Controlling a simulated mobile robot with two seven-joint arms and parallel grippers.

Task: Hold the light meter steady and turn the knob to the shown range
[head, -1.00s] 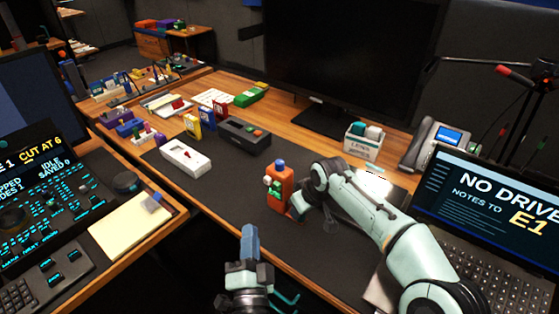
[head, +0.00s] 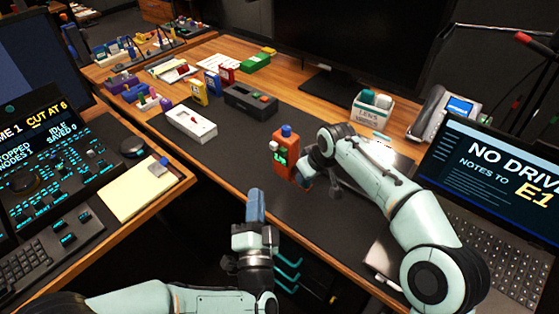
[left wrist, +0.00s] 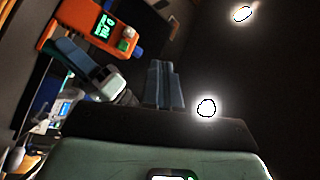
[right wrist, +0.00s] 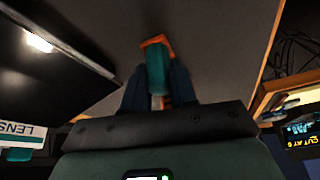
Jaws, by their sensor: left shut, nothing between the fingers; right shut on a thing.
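The orange light meter (head: 283,160) stands upright on the dark desk mat, with a green-lit display, a blue top and a pale knob on its left side. My right gripper (head: 302,174) is shut on it from the right. In the left wrist view the meter (left wrist: 85,27) appears tilted, its lit display beside the knob (left wrist: 126,40); the reading is too small to be sure of. My left gripper (head: 255,206) is shut and empty, in front of the desk edge and apart from the meter.
A white device (head: 191,124) and a dark box (head: 250,101) sit on the mat's far part. A lens-wipes box (head: 372,108), a phone (head: 447,116) and a laptop (head: 490,190) stand to the right. The mat left of the meter is clear.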

